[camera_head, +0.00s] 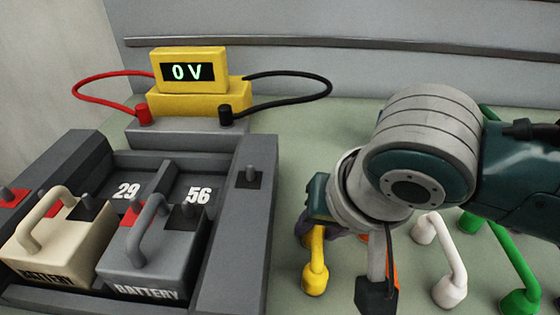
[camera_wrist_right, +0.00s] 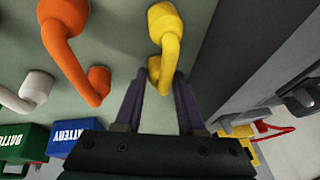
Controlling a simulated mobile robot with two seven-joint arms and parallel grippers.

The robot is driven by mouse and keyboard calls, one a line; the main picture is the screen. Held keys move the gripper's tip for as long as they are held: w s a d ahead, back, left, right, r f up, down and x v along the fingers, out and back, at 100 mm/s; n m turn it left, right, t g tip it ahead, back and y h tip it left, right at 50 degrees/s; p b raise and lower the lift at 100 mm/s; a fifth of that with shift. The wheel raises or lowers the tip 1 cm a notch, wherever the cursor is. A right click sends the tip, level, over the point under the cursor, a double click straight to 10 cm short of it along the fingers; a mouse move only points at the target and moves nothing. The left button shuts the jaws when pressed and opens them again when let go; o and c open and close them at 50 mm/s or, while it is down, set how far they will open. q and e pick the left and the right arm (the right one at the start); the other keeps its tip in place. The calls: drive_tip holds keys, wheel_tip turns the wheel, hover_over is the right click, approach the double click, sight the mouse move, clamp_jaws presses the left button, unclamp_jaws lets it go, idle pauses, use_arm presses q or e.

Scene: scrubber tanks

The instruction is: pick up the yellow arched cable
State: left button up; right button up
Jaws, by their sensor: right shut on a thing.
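The yellow arched cable (camera_head: 315,268) stands on the green-grey bench, right of the battery tray, in the head view. Its upper part is hidden behind my right gripper (camera_head: 318,232). In the right wrist view the yellow cable (camera_wrist_right: 170,38) runs from a round yellow end at the top down to a second end between my purple fingers. My right gripper (camera_wrist_right: 160,82) is shut on the yellow cable near that end. Whether the cable touches the bench is hard to tell. My left gripper is not in view.
An orange cable (camera_wrist_right: 66,55) and a white cable (camera_head: 447,262) stand close by, with a green cable (camera_head: 512,262) farther right. The dark battery tray (camera_head: 250,205) holds a beige battery (camera_head: 65,250) and a grey battery (camera_head: 160,250). A yellow meter (camera_head: 188,70) reads 0 V.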

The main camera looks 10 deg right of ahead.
clamp_jaws()
